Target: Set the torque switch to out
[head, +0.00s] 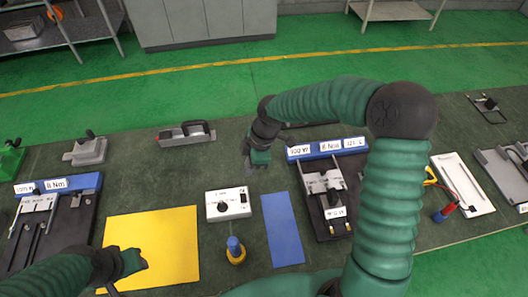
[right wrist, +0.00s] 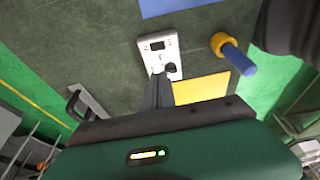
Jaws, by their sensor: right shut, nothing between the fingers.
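A white box (head: 220,217) with a round black knob (head: 222,206) and a small dark window lies on the table. I take it for the torque switch; its setting is too small to read. In the right wrist view the white box (right wrist: 144,45) shows its dark window and black knob (right wrist: 170,68). My right gripper (head: 248,163) is shut and empty, behind and to the right of the box in the head view. Its fingertips (right wrist: 158,77) overlap the box edge beside the knob in the wrist view; contact cannot be told. My left gripper (head: 136,264) is over the yellow mat, its jaws unclear.
A yellow mat (head: 165,235) and a blue mat (head: 282,228) flank the box. Labelled fixtures (head: 326,147) stand left and right. A grey handled block (head: 186,135) lies behind.

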